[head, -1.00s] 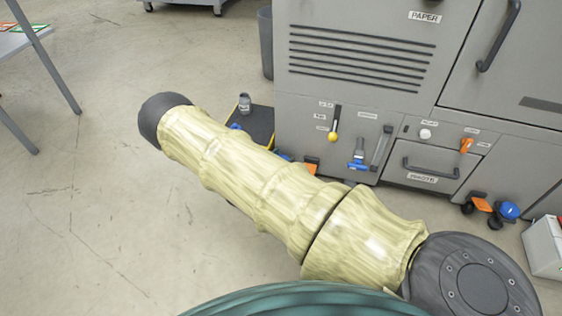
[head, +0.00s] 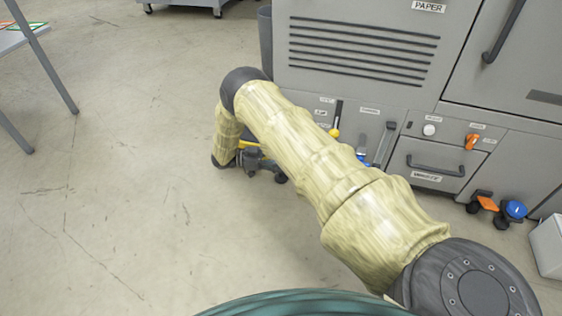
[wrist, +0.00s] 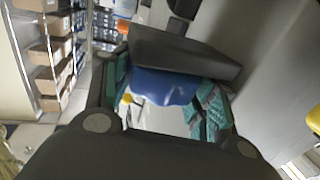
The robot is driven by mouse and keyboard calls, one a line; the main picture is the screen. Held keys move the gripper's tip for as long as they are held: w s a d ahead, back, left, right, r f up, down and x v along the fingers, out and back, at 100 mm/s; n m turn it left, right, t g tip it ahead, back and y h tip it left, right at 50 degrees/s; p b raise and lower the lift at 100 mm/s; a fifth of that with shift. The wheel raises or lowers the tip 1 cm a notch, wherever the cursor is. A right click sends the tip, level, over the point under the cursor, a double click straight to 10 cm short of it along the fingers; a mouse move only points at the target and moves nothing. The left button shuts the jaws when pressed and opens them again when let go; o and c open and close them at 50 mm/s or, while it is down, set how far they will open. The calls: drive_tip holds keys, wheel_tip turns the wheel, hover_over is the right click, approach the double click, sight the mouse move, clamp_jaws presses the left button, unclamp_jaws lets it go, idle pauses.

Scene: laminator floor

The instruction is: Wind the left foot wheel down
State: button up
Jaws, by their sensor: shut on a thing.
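The left foot wheel (wrist: 160,86) is a blue knob, seen close up in the wrist view. It lies between the two green-padded fingers of my gripper (wrist: 166,94), which is shut on it. A dark grey block (wrist: 185,53) sits right against the wheel and covers part of it. In the head view my gripper (head: 262,166) is low at the machine's left front corner, partly behind my arm. The left foot wheel is not clearly visible there.
The grey laminator (head: 365,90) stands close behind my arm. Its right foot has an orange part (head: 487,201) and a blue wheel (head: 515,209). A drawer (head: 428,163) and several levers are on its front. A dark bin (head: 265,40) stands behind.

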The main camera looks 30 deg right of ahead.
drive_tip(key=shift+f+m+g+y, duration=0.1)
drive_tip(key=shift+m+g+y, duration=0.45)
drive_tip(key=shift+g, duration=0.25)
drive_tip(key=shift+y+b, duration=0.25)
drive_tip(key=shift+b, duration=0.05)
drive_tip(key=o, duration=0.9)
drive_tip(key=shift+s, duration=0.1)
drive_tip(key=shift+o, duration=0.2)
drive_tip(key=shift+r, duration=0.2)
